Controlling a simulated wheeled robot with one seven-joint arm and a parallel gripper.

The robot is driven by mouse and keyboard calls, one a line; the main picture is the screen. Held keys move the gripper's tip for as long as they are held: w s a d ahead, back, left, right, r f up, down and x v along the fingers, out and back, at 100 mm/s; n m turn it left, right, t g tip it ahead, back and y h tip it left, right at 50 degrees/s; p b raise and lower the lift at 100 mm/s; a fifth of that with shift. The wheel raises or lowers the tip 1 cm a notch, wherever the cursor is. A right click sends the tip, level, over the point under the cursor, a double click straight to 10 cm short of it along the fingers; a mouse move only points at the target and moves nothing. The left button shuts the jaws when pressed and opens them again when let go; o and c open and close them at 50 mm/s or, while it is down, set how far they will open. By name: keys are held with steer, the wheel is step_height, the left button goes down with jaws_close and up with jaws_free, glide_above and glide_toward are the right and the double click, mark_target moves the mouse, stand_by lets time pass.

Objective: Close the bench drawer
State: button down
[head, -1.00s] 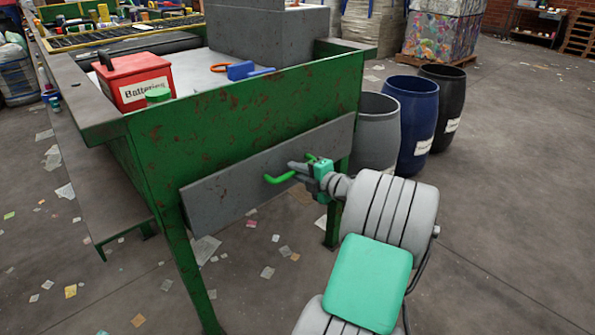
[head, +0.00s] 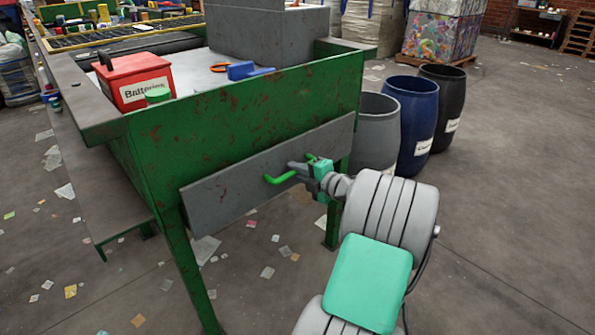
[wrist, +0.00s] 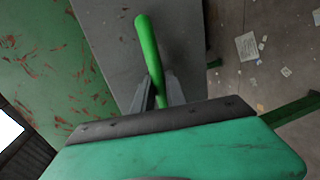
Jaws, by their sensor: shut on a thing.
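The bench drawer has a grey front panel (head: 235,182) set in the green end of the bench. In the head view I see no clear gap between the panel and the bench. A bright green handle (head: 279,178) stands out from the panel; it also shows in the wrist view (wrist: 147,47). My gripper (head: 302,169) is at the right part of the handle. In the wrist view my gripper's fingers (wrist: 160,93) are shut on the handle, one on each side. The handle's far end is partly hidden by my gripper.
Grey, blue (head: 412,115) and black barrels stand to the right of the bench. Scraps of paper litter the floor.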

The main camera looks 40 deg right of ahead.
steer(key=shift+w+f+b, duration=0.15)
steer(key=shift+w+b, duration=0.1)
steer(key=shift+b, duration=0.15)
steer(key=w, duration=0.1)
steer(key=w+b, duration=0.1)
steer(key=shift+w+r+b, duration=0.25)
steer(key=shift+w+b, duration=0.15)
steer(key=c, duration=1.4)
jaws_free()
steer(key=shift+o, duration=0.2)
